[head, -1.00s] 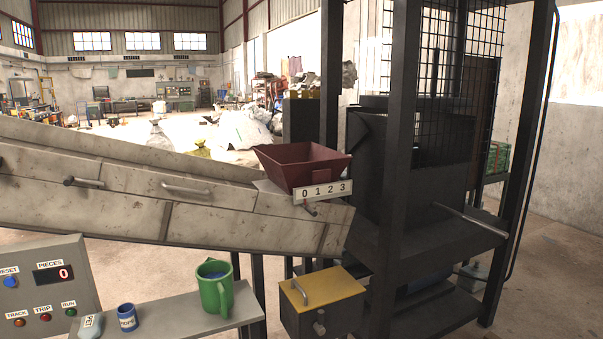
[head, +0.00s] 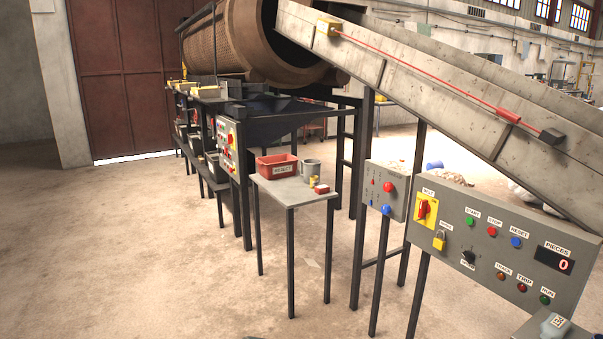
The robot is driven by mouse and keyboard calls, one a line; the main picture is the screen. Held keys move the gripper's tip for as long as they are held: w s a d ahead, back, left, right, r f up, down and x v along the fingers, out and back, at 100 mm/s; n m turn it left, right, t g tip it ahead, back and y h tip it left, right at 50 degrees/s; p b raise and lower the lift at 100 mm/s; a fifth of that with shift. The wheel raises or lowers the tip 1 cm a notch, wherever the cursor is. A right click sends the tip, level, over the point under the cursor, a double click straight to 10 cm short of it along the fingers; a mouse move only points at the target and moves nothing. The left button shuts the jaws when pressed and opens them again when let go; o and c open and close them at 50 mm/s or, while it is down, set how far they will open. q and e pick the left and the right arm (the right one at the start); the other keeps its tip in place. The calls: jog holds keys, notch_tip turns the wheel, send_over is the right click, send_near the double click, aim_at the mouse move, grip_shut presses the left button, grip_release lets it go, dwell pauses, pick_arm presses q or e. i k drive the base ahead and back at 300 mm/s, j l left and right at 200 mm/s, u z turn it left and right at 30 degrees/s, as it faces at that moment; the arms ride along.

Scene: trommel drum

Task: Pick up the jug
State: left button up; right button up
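No green jug shows now. A grey jug-like vessel with a handle (head: 311,168) stands upright on a small grey table (head: 290,192), behind small yellow and red items. I cannot tell whether it is a jug or a mug.
A red bin (head: 277,166) sits on the same table, beside small yellow (head: 314,182) and red (head: 321,189) items. A control panel (head: 500,250) and a sloping conveyor (head: 440,95) fill the right. A rusty drum (head: 235,48) stands behind. The floor at front left is clear.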

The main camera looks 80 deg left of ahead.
aim_at(312, 167)
jog(key=u, duration=2.65)
jog(key=i+j+z, duration=0.15)
jog(key=i+j, duration=0.2)
jog(key=i, duration=0.55)
jog(key=i+j+z, duration=0.2)
jog(key=i+j, duration=0.25)
jog(key=i, duration=0.45)
jog(key=i+j+z, duration=0.15)
jog(key=i+j, duration=0.45)
jog(key=i, duration=0.25)
jog(key=i+j+z, duration=0.15)
jog(key=i+j, duration=0.55)
jog(key=i, duration=0.1)
